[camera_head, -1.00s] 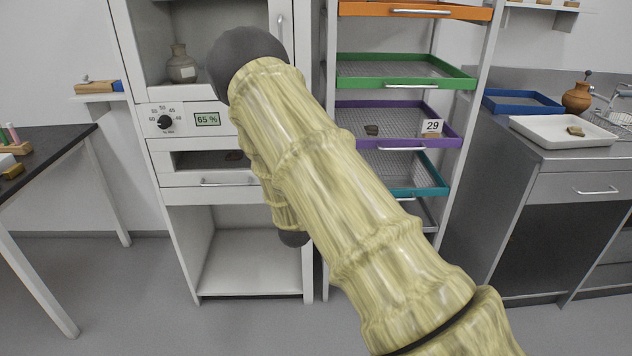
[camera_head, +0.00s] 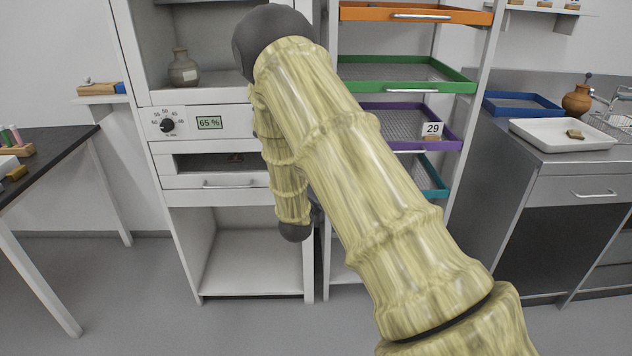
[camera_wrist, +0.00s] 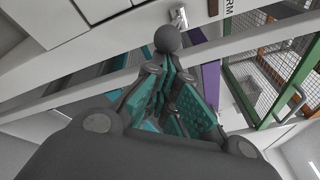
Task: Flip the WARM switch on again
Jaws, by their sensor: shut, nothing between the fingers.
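In the wrist view, my gripper (camera_wrist: 168,44) is shut and empty, its dark fingers with teal pads converging towards the top middle. Just beyond its tip, a small metal switch lever (camera_wrist: 180,16) sticks out of a white panel. A label (camera_wrist: 229,6) beside it is cut off by the frame edge, with only "RM" readable. I cannot tell whether the tip touches the lever or which way the lever is set. In the head view, my arm hides the gripper and the switch.
The white cabinet has a dial (camera_head: 167,125), a 65 % display (camera_head: 209,122) and a drawer (camera_head: 222,181). To its right stands a rack with orange, green (camera_head: 455,86), purple and teal trays. A dark-topped table (camera_head: 62,150) is at left, a counter at right.

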